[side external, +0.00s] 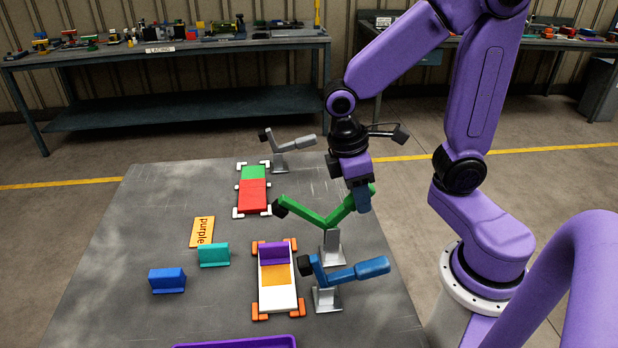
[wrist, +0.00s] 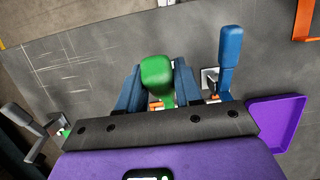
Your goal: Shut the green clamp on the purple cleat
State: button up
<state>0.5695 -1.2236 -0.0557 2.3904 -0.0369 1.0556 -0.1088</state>
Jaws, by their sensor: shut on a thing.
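The green clamp (side external: 312,216) stands on a grey bracket at the right side of the near fixture. Its arm is raised, with the black tip up in the air, apart from the purple cleat. The purple cleat (side external: 273,253) sits at the far end of the near fixture, beside an orange block. My gripper (side external: 362,199) is shut on the green clamp's handle. In the wrist view the green handle (wrist: 157,82) lies between my two blue fingers (wrist: 157,92). The cleat cannot be made out in the wrist view.
A blue clamp (side external: 357,272) stands close on the near side; its handle also shows in the wrist view (wrist: 229,50). A grey clamp (side external: 290,146) stands farther back by a red and green fixture (side external: 252,197). Teal (side external: 214,255) and blue (side external: 167,281) cleats lie left, near an orange card (side external: 202,232).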

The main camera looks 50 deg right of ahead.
aim_at(344, 202)
jog(key=shift+w+a+r, duration=0.3)
jog(key=shift+w+a, duration=0.35)
jog(key=shift+w+a+r, duration=0.3)
jog(key=shift+w+a, duration=0.9)
jog(key=shift+w, duration=0.05)
jog(key=shift+a, duration=0.1)
jog(key=shift+w+a, duration=0.5)
jog(key=shift+w, duration=0.05)
jog(key=o, duration=0.7)
jog(key=shift+c, duration=0.2)
